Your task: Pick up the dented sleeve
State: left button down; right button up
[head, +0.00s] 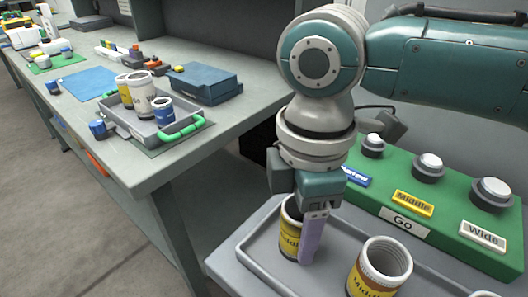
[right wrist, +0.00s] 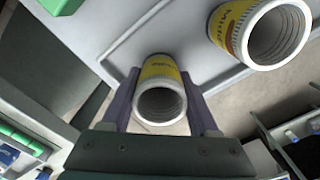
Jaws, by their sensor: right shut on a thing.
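My right gripper (head: 308,238) points down over a grey tray (head: 262,268) and is shut on a yellow-labelled Middle sleeve (head: 289,243). The right wrist view shows this sleeve (right wrist: 161,72) between the two purple fingers of the gripper (right wrist: 162,105). I cannot make out a dent on its visible side. Whether its base touches the tray is unclear. Another yellow-labelled sleeve (head: 376,271) stands to its right, apart from it, and also shows in the right wrist view (right wrist: 229,25). My left gripper is not in view.
Behind the tray is a green panel (head: 365,195) with several white-topped buttons and labels Middle, Go and Wide. On the long bench at left, a green-handled tray (head: 175,143) holds yellow, white and blue sleeves. A dark blue box (head: 205,84) sits behind it.

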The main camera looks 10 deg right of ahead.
grip_shut()
jog(key=shift+r, duration=0.1)
dwell(0.3)
